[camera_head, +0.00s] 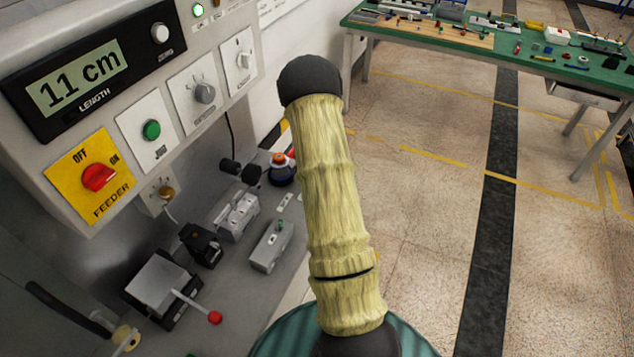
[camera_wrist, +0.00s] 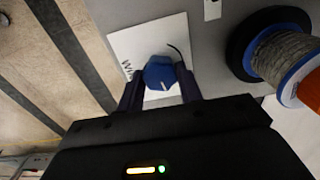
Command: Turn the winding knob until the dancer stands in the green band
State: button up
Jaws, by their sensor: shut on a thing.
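The winding knob (camera_wrist: 158,73) is blue with a pale pointer line. It sits on a white plate (camera_wrist: 126,46) with a partly readable label and a curved dark mark in the wrist view. My gripper (camera_wrist: 160,84) has its two dark fingers on either side of the knob, shut on it. In the head view my own arm fills the middle, and neither the gripper nor this knob shows. The dancer and its green band are not in either view.
A spool of grey strand (camera_wrist: 284,55) with blue flanges is right of the knob. The head view shows a panel with a display (camera_head: 80,82) reading 11 cm and a red feeder switch (camera_head: 99,177). A green-topped bench (camera_head: 470,52) stands beyond open floor.

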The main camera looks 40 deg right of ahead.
jog(key=shift+w, duration=0.1)
jog(key=o, duration=1)
notch_tip(320, 180, up, 18)
jog(key=shift+f+b, duration=0.25)
jog(key=shift+b, duration=0.75)
jog(key=s+a+n+t, duration=0.1)
jog(key=s+a+n, duration=0.3)
jog(key=s+a, duration=0.2)
jog(key=s+a+f+n, duration=0.1)
jog(key=s+a+n, duration=0.3)
jog(key=a, duration=0.6)
jog(key=s+a+n+t, duration=0.1)
jog(key=s+a+n, duration=0.3)
jog(key=s+a, duration=0.3)
jog(key=shift+s+a+f+t, duration=0.1)
jog(key=shift+s+a+t, duration=0.1)
jog(key=shift+a, duration=0.3)
jog(key=shift+s+a+f+t, duration=0.1)
jog(key=shift+s+a, duration=0.05)
jog(key=shift+a, duration=0.35)
